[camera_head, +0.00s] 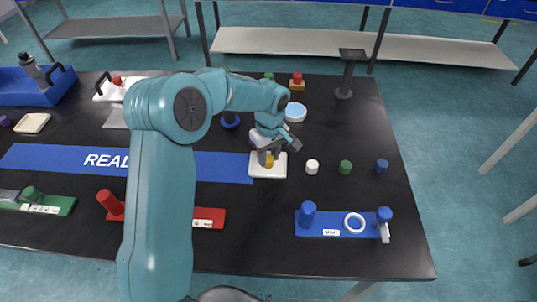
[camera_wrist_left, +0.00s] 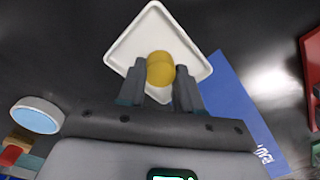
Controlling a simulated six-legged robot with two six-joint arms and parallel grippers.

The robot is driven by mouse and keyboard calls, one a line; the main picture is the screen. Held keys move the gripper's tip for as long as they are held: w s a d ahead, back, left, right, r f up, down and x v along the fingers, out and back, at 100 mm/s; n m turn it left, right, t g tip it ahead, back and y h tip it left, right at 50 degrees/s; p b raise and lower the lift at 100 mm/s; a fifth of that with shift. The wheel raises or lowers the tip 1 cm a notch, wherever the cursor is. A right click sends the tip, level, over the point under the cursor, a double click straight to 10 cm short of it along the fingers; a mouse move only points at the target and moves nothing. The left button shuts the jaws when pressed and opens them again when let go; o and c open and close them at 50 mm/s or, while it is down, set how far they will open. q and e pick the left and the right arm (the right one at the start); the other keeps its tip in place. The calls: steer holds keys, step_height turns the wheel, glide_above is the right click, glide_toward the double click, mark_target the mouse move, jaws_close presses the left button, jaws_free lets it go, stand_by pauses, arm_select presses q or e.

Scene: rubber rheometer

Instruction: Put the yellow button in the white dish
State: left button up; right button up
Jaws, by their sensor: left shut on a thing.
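The white dish (camera_head: 281,172) is a square tray on the black table, right of the blue strip; it also shows in the wrist view (camera_wrist_left: 150,28). My left gripper (camera_head: 266,155) is over the dish and shut on the yellow button (camera_head: 269,162). In the wrist view the button (camera_wrist_left: 160,68) sits between the two fingertips (camera_wrist_left: 159,75), with the dish behind it. Whether the button touches the dish floor is hard to tell. My right gripper is in neither view.
A white (camera_head: 312,166), a green (camera_head: 345,167) and a blue piece (camera_head: 382,166) stand right of the dish. A blue holder with a ring (camera_head: 335,231) lies at front right. A round pale-blue-topped dish (camera_head: 295,112) is behind. A red holder (camera_head: 208,218) lies at front left.

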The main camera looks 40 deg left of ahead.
mark_target(269, 158)
arm_select(q)
steer(key=shift+s+d+r, duration=0.1)
steer(key=shift+d+r, duration=0.05)
steer(key=shift+f, duration=0.2)
steer(key=o, duration=1)
steer(key=shift+a+f, duration=0.15)
steer(key=shift+a, duration=0.15)
steer(key=shift+d, duration=0.2)
steer(key=shift+a+r, duration=0.15)
steer(key=shift+r, duration=0.25)
steer(key=r, duration=1.1)
steer(key=shift+w+r, duration=0.25)
steer(key=shift+r, duration=0.1)
steer(key=shift+s+d, duration=0.1)
steer(key=shift+d, duration=0.1)
